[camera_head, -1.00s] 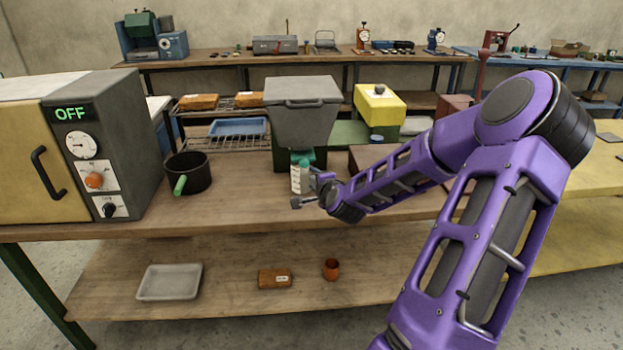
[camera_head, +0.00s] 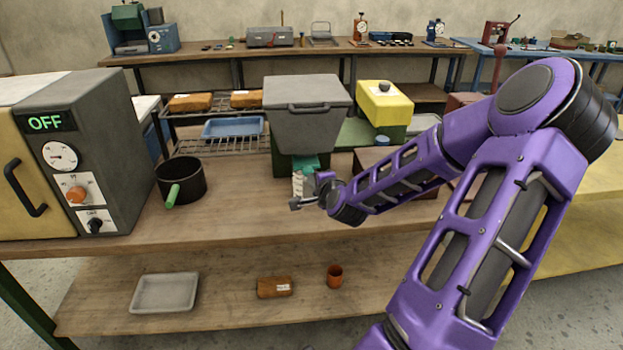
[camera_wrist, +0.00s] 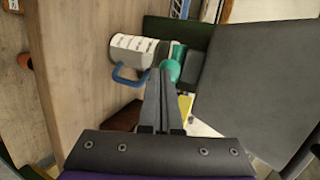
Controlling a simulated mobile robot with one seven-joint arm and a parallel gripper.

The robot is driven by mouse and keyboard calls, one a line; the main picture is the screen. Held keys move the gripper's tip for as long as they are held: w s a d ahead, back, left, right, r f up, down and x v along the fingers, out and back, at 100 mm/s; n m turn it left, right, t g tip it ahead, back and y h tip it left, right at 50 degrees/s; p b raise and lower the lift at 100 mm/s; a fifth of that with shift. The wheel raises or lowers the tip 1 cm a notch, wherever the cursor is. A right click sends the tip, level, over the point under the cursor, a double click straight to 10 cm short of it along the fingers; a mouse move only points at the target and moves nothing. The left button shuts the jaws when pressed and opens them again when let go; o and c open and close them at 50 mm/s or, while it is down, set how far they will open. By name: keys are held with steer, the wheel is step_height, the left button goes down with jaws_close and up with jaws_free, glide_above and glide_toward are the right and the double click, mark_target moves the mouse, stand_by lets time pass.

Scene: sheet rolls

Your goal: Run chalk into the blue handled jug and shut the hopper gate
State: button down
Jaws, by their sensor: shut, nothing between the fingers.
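The grey hopper (camera_head: 305,112) stands on the bench on a dark green base. A teal part (camera_head: 304,163) sits under its mouth; it also shows in the wrist view (camera_wrist: 171,71). The white jug (camera_wrist: 131,47) with dark markings and a blue handle (camera_wrist: 127,77) is below the hopper; in the head view the jug (camera_head: 299,184) is partly hidden. My gripper (camera_wrist: 160,76) is shut and empty, its fingertips close to the teal part and beside the jug. I cannot tell whether they touch it. The chalk level and the gate's position cannot be made out.
A black pot (camera_head: 183,181) with a green handle stands left of the hopper, beside a grey oven (camera_head: 98,155) reading OFF. A yellow box (camera_head: 384,104) is right of the hopper. The bench front between pot and jug is clear.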

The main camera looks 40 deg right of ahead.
stand_by(0.3)
steer(key=shift+w+d+r, duration=0.15)
steer(key=shift+w+d, duration=0.35)
steer(key=shift+w, duration=0.3)
